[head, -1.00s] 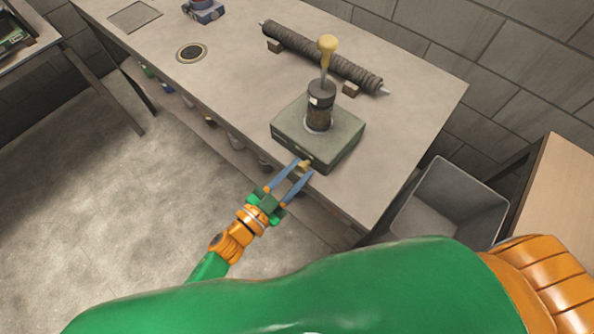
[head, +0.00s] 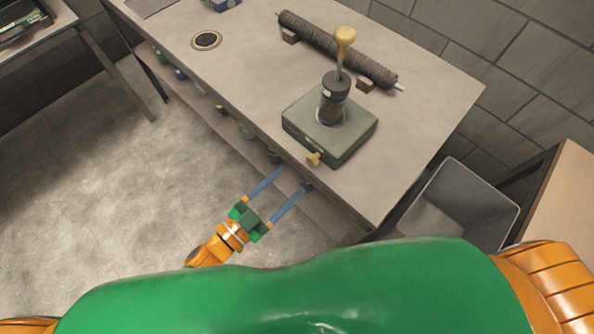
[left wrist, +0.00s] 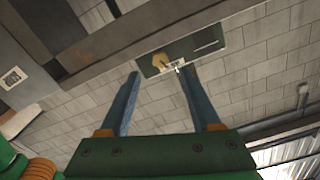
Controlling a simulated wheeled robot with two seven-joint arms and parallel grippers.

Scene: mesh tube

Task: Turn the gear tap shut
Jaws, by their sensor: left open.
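The gear tap (head: 313,158) is a small yellow handle on the front face of a grey-green box (head: 350,150) near the table's front edge. It also shows on the box's dark front panel in the left wrist view (left wrist: 158,61). My left gripper (head: 294,177) is open and empty, its two blue fingers apart. It is in front of and below the tap, clear of it, with the fingers pointing towards it. In the left wrist view the tap shows between the fingertips. My right gripper is not in view.
A dark cylinder with a yellow-knobbed lever (head: 344,45) stands on the box. A ribbed mesh tube (head: 340,50) lies on blocks behind it. A grey bin (head: 455,205) stands right of the table (head: 250,70). The floor to the left is clear.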

